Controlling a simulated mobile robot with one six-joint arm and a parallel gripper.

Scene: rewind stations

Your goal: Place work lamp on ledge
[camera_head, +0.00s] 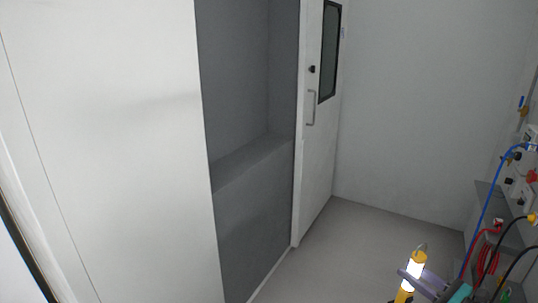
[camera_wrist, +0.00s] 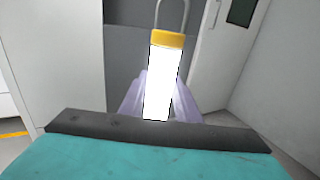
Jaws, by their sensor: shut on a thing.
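The work lamp (camera_head: 415,266) has a yellow cap with a wire hook on top and a bright white lit body. It stands roughly upright at the bottom right of the head view. It also fills the middle of the wrist view (camera_wrist: 163,80), between the jaws. My gripper (camera_head: 408,277) is shut on the lamp's body. The lamp's lower end is cut off or hidden. The ledge (camera_head: 245,163) is a grey shelf inside a recess in the white wall, at the middle of the head view. The lamp is apart from it, to its right and nearer.
A white door (camera_head: 316,150) with a handle and dark window stands right of the recess. A white panel (camera_head: 110,150) covers the left. Blue and red hoses (camera_head: 485,220) hang by a grey unit at the right edge. The floor (camera_head: 345,245) before the door is clear.

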